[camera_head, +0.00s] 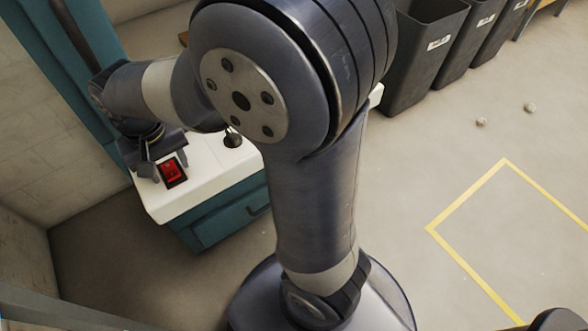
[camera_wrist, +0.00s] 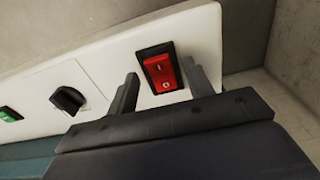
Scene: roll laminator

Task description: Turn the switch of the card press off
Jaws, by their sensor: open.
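The red rocker switch (camera_head: 172,171) sits in a black frame on the white panel (camera_head: 208,187) of the teal card press (camera_head: 222,217). In the wrist view the red switch (camera_wrist: 160,71) shows its marks, with the round symbol at the lower end. My gripper (camera_head: 165,160) is close to the switch. In the wrist view my open gripper (camera_wrist: 163,84) has one finger on each side of the switch, and nothing is between them but the switch behind. I cannot tell whether a fingertip touches the panel.
A black knob (camera_wrist: 68,100) and a green switch (camera_wrist: 10,114) are on the same panel, left of the red switch in the wrist view. Dark bins (camera_head: 423,60) stand at the back right. Yellow lines (camera_head: 468,260) mark clear floor at right.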

